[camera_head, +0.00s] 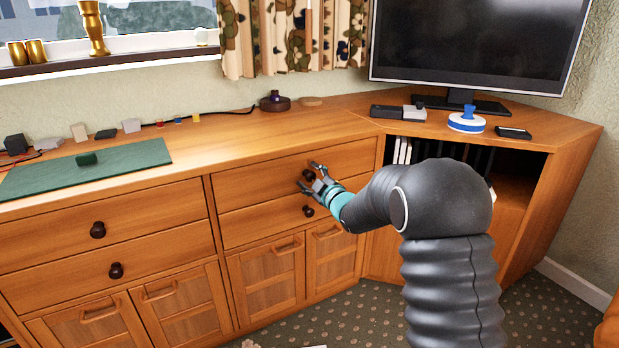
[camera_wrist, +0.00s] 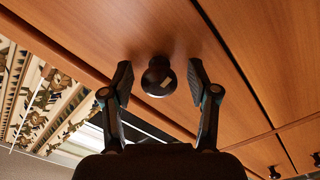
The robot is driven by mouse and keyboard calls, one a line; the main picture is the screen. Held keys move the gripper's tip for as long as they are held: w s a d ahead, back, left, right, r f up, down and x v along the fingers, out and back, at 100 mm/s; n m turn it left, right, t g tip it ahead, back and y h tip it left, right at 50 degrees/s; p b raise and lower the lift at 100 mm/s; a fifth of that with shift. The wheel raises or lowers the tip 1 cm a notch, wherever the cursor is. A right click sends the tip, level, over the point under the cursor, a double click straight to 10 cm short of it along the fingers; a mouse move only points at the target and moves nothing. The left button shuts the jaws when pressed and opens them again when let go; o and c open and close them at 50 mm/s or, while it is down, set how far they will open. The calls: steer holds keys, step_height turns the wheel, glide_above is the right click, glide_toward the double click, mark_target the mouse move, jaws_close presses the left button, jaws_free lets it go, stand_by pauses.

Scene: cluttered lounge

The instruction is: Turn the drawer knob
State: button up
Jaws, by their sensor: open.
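A dark round drawer knob (camera_head: 309,175) sits on the upper drawer front (camera_head: 255,188) of the right-hand section of the wooden cabinet. In the wrist view the knob (camera_wrist: 158,76) lies between the two fingertips and bears a small pale patch. My gripper (camera_head: 310,178) is open at the knob, one finger on each side. In the wrist view my gripper (camera_wrist: 160,80) shows a gap between each finger and the knob. The drawer looks closed.
A second knob (camera_head: 308,211) is on the drawer just below. Two more knobs, upper (camera_head: 98,230) and lower (camera_head: 116,270), are on the left drawers. A green mat (camera_head: 130,157) and small items lie on the cabinet top. A monitor (camera_head: 470,40) stands at the right.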

steer(key=shift+a, duration=0.1)
jaws_close()
steer(key=shift+m, duration=0.3)
steer(key=m+b, duration=0.1)
steer(key=m, duration=0.8)
steer(key=shift+m, duration=0.4)
steer(key=m+p, duration=0.2)
steer(key=m, duration=0.4)
steer(key=m+p, duration=0.2)
steer(key=m, duration=0.3)
steer(key=shift+f, duration=0.1)
steer(key=shift+m, duration=0.3)
